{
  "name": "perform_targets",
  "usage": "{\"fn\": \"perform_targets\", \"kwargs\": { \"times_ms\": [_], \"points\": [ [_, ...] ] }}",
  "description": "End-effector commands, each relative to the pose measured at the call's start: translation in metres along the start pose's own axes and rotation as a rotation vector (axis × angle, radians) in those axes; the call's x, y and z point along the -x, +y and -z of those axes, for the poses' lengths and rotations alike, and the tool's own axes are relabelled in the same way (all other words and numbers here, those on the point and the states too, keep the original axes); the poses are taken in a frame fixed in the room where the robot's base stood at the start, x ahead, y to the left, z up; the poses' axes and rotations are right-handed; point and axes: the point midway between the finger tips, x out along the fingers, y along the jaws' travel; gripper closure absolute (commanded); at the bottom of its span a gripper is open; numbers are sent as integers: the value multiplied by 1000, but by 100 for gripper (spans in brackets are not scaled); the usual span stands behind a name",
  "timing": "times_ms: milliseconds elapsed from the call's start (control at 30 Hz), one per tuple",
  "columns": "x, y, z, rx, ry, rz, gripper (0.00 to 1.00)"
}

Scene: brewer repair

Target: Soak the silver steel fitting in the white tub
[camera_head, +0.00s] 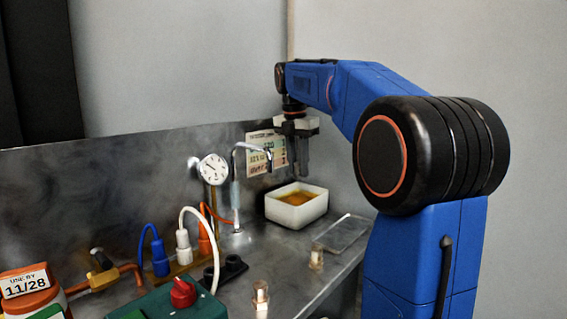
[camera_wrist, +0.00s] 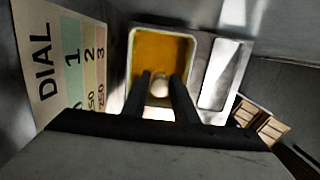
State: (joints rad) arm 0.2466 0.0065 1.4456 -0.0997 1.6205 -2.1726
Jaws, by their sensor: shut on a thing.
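The white tub (camera_head: 290,218) stands at the back of the metal bench in the head view and holds amber liquid. In the wrist view the tub (camera_wrist: 191,60) lies beyond my fingertips, with its amber liquid (camera_wrist: 158,48) showing. My gripper (camera_head: 303,172) points down above the tub. In the wrist view my gripper (camera_wrist: 160,88) is shut on a small pale round piece (camera_wrist: 160,86), seen against the tub's liquid. It appears to be the steel fitting, mostly hidden by the fingers. I cannot tell whether it touches the liquid.
A flat shallow tray (camera_head: 342,233) lies right of the tub. A curved metal spout (camera_head: 236,185) and a dial gauge (camera_head: 213,169) stand to its left. A dial card (camera_head: 260,160) is on the back panel. Small fittings (camera_head: 316,258) stand near the front edge. Hoses and connectors crowd the left.

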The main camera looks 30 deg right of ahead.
Motion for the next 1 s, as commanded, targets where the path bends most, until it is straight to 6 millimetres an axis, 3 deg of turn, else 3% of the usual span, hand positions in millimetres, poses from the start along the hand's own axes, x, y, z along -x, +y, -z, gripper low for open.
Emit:
{"fn": "perform_targets", "kwargs": {
  "times_ms": [267,1000],
  "points": [
    [-12,0,1,0,0,1,98],
    [-70,0,9,0,0,0,98]
  ]
}}
